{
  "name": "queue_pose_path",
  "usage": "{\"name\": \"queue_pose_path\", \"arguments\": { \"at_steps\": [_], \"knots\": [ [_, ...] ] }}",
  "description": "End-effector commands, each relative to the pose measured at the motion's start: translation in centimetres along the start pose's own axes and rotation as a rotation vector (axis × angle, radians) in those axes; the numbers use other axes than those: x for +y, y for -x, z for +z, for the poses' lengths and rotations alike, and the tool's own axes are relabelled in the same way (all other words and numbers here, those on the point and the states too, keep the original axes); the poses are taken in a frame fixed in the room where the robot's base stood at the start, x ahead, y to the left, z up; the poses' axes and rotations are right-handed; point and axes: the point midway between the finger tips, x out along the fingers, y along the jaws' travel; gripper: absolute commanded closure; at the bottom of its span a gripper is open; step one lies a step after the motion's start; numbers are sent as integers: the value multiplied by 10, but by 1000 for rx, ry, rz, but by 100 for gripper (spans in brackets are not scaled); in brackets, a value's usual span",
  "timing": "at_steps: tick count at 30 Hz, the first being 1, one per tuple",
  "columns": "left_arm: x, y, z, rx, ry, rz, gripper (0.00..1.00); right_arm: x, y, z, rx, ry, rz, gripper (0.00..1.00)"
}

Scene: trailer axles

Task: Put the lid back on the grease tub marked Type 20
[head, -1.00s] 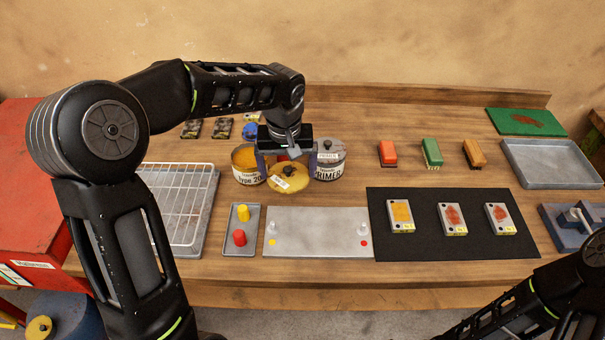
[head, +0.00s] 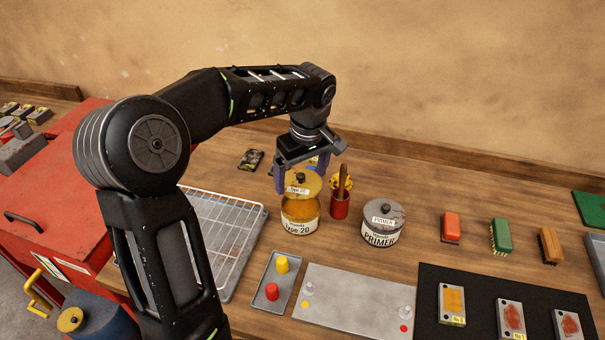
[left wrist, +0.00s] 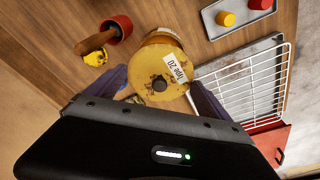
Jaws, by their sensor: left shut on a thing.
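The yellow lid (head: 309,185), with a black knob and a "Type 20" label, is between the fingers of my left gripper (head: 300,184), which is shut on it. The open tub marked Type 20 (head: 299,226) stands on the bench below, and yellow grease shows in its mouth under the lid's near edge. The lid appears to be above the tub's back part, apart from the rim; the exact gap is hard to tell. In the left wrist view the lid (left wrist: 160,70) hides most of the tub (left wrist: 163,34). My right gripper is out of view.
A red cup (head: 340,206) with a brush stands just right of the tub, and the grey PRIMER tub (head: 383,225) is further right. A wire rack tray (head: 232,225) lies left. A small tray (head: 265,291) with red and yellow pegs lies in front.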

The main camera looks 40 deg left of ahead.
Motion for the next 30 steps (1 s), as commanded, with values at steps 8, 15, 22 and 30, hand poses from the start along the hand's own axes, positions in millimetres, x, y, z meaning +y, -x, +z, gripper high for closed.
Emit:
{"name": "queue_pose_path", "arguments": {
  "at_steps": [8, 15, 22, 30],
  "knots": [
    [0, -23, 4, -1, -1, 0, 48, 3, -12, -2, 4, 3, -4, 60],
    [0, -47, 7, 0, -1, 0, 48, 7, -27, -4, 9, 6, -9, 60],
    [0, -59, 9, 1, -2, 1, 48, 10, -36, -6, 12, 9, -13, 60],
    [0, -60, 9, 0, -1, 1, 48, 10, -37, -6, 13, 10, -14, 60]
  ]
}}
